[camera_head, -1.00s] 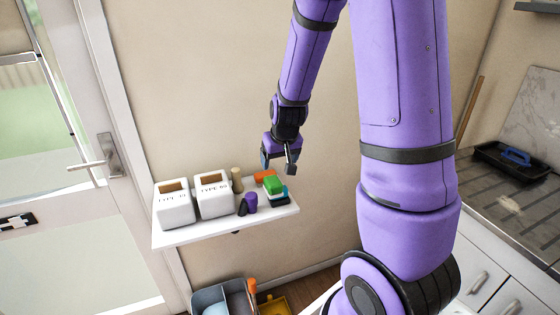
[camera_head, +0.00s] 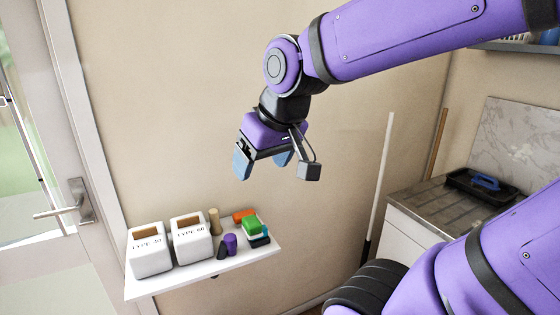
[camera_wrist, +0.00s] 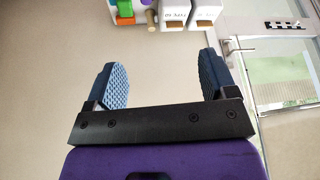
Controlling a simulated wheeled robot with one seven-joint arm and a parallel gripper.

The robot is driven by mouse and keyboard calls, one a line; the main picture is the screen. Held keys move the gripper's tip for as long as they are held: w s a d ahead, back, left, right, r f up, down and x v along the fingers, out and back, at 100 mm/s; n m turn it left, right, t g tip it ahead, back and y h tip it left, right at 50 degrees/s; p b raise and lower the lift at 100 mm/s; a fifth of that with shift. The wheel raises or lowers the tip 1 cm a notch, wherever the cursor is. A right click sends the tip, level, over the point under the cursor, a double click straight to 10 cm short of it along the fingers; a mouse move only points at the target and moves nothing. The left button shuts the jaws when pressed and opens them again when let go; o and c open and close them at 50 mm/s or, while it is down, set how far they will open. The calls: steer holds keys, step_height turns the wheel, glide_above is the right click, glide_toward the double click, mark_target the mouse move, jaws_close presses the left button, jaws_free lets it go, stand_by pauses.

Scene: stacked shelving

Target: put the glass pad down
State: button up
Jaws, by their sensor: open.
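My gripper (camera_head: 263,163) is open and empty, in the air well above the shelf. In the wrist view the two blue pads of my gripper (camera_wrist: 163,78) stand wide apart with only wall between them. On the right part of the white shelf (camera_head: 205,276) a green block (camera_head: 251,225) sits on or against a dark and teal piece (camera_head: 260,241). An orange piece (camera_head: 243,215) lies behind it. I cannot tell which of these is the glass pad. The green block also shows at the top of the wrist view (camera_wrist: 125,8).
Two white labelled boxes (camera_head: 150,262) (camera_head: 191,248) stand on the shelf's left. A tan cylinder (camera_head: 214,222), a purple cylinder (camera_head: 230,243) and a black piece (camera_head: 222,251) stand mid-shelf. A door (camera_head: 78,200) is at left, a counter with a black tray (camera_head: 490,187) at right.

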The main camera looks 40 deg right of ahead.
steer(key=s, duration=0.1)
steer(key=s+r, duration=0.1)
steer(key=s, duration=0.1)
steer(key=s+a, duration=0.1)
steer(key=s, duration=0.1)
steer(key=shift+r, duration=0.4)
steer(key=shift+o, duration=0.5)
steer(key=shift+s, duration=0.2)
steer(key=m+g, duration=0.3)
glide_above(252, 220)
steer(key=s+a, duration=0.1)
steer(key=shift+h, duration=0.4)
steer(key=f, duration=2.5)
steer(key=shift+s+f, duration=0.2)
steer(key=shift+w+d+f, duration=0.15)
steer(key=shift+w+f, duration=0.1)
steer(key=shift+f, duration=1.6)
steer(key=shift+w+d+f, duration=0.1)
steer(key=shift+w+f, duration=0.2)
steer(key=shift+f, duration=1.55)
steer(key=shift+w+d+f, duration=0.15)
steer(key=shift+w+f, duration=0.1)
steer(key=shift+f, duration=1.6)
steer(key=shift+c, duration=0.2)
steer(key=c, duration=1)
